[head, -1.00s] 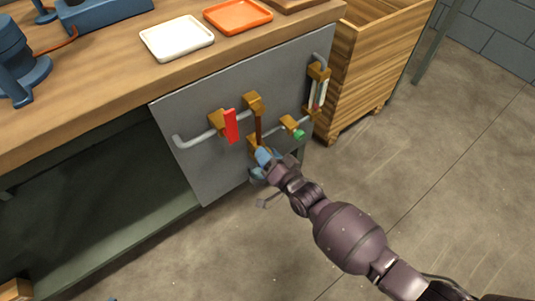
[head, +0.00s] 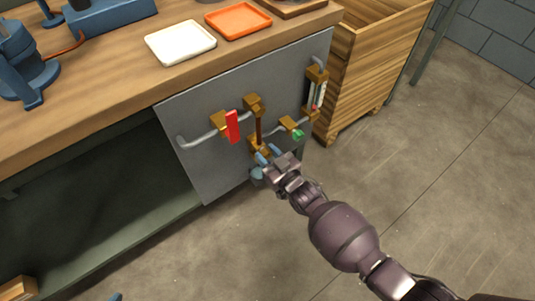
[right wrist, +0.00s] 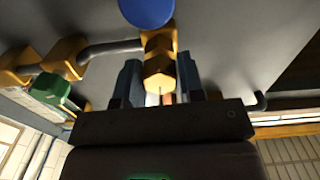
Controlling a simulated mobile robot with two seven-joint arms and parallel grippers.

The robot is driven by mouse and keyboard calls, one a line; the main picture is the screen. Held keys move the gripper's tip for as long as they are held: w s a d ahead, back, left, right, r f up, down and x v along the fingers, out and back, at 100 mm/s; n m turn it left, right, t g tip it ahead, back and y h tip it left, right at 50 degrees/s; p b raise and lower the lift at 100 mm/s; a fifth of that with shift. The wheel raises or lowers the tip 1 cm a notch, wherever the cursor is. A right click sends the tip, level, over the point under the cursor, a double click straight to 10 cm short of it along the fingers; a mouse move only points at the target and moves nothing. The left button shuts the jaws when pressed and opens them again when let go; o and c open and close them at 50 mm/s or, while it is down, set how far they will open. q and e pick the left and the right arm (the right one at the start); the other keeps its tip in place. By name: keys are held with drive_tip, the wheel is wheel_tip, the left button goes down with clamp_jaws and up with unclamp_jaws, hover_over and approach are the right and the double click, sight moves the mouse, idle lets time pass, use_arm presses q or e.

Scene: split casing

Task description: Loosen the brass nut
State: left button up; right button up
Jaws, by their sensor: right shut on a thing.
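The brass nut (right wrist: 159,76) is a six-sided yellow piece at the lower end of the pipework, in the middle of the right wrist view. My right gripper (right wrist: 160,84) has one blue finger on each side of it and is shut on it. In the head view the right gripper (head: 263,163) reaches the panel's lower part, below the upright brown pipe (head: 258,127); its fingers and wrist largely hide the nut there. A small blue tip at the bottom edge of the head view may be my left gripper; its jaws do not show.
The grey panel (head: 200,175) carries a red lever (head: 232,126), a green-handled valve (head: 297,134) and a gauge tube (head: 319,95). In the right wrist view a blue disc (right wrist: 147,10) is close beyond the nut. A wooden crate (head: 365,75) stands right; the floor in front is clear.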

use_arm(q)
drive_tip(key=shift+s+a+f, duration=0.1)
drive_tip(key=shift+s, duration=0.05)
use_arm(e)
drive_tip(key=shift+n, duration=0.6)
drive_tip(key=o, duration=0.9)
drive_tip(key=shift+s+d, duration=0.35)
drive_tip(key=shift+s, duration=0.05)
use_arm(q)
drive_tip(key=s+p, duration=0.1)
drive_tip(key=p, duration=0.1)
drive_tip(key=shift+a+n+p, duration=0.3)
drive_tip(key=shift+n+p, duration=0.05)
drive_tip(key=shift+n, duration=0.05)
use_arm(e)
drive_tip(key=v, duration=0.9)
drive_tip(key=shift+s+d, duration=0.2)
drive_tip(key=shift+s, duration=0.15)
use_arm(q)
drive_tip(key=shift+w+r, duration=0.1)
drive_tip(key=shift+r, duration=0.1)
